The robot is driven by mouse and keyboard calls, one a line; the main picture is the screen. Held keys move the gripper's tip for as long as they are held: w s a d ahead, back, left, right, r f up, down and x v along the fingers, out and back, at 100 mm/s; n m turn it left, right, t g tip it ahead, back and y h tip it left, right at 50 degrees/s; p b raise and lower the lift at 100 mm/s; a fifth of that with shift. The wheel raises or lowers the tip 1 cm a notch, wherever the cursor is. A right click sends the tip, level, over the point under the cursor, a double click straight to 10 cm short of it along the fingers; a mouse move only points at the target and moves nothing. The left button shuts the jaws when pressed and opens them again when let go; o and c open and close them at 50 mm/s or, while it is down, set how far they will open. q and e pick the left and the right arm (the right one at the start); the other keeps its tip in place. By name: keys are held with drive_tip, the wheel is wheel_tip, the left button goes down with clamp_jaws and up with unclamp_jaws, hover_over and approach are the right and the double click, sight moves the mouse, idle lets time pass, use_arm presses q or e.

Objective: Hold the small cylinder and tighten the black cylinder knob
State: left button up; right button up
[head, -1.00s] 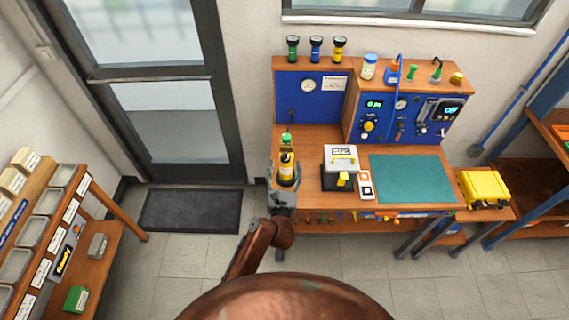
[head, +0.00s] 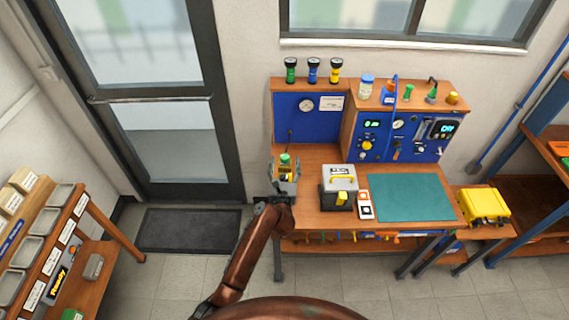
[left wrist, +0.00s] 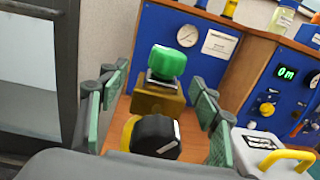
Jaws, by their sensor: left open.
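In the left wrist view a small yellow cylinder with a black cylinder knob (left wrist: 156,135) on top stands between my gripper's fingers. The knob has a white mark. Behind it is a green knob (left wrist: 168,62) on a brass-coloured base (left wrist: 158,98). The green knob also shows in the head view (head: 285,158). My left gripper (head: 285,172) is open at the bench's left end, its fingers spread on both sides of the black knob with gaps, seen also in the left wrist view (left wrist: 155,110). The lower yellow body is mostly hidden. My right gripper is not in view.
On the wooden bench (head: 310,157), a grey box with a yellow handle (head: 340,175) stands right of my gripper, beside a green mat (head: 410,197). Blue panels (head: 310,120) with gauges rise behind. A yellow case (head: 483,205) sits far right.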

use_arm(q)
drive_tip(key=shift+c, duration=0.5)
clamp_jaws()
idle(0.4)
